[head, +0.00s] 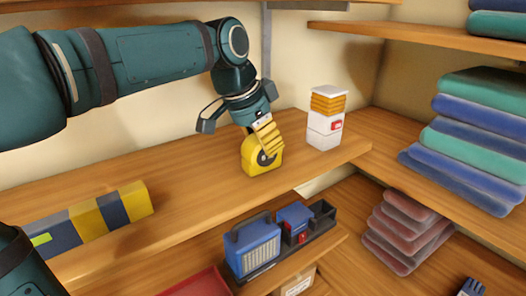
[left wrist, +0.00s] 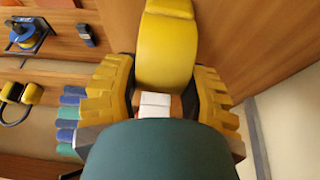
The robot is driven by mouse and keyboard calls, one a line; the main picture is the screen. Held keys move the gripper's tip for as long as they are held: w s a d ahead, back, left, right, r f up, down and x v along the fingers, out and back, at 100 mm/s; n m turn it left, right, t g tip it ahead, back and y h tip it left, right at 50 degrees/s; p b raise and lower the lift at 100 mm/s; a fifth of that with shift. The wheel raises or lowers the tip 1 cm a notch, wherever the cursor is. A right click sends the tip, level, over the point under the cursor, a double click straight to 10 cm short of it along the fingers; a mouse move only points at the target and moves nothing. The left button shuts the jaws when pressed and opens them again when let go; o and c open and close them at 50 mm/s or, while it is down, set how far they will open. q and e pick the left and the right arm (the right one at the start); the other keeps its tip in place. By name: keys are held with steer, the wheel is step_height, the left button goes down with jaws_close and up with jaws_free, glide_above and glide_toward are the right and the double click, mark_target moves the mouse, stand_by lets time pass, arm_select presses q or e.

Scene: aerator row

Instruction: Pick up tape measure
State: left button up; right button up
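The yellow tape measure (head: 262,158) with a dark round centre stands on the upper wooden shelf, near its front edge. My left gripper (head: 267,142) is above it, pointing down, and one ridged yellow finger covers part of its top. In the left wrist view the ridged fingers of the gripper (left wrist: 164,88) are spread wide, and a smooth yellow body, the tape measure (left wrist: 166,45), shows between and beyond them. I cannot make out firm contact on either side. My right gripper is not in view.
A white and orange stack of boxes (head: 325,118) stands close to the right of the tape measure. A yellow and blue block row (head: 95,218) lies at the left. Folded cloths (head: 478,135) fill the right shelf. A blue case (head: 252,246) sits below. The shelf between is clear.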

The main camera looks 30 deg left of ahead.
arm_select(q)
jaws_close()
steer(key=shift+r, duration=0.1)
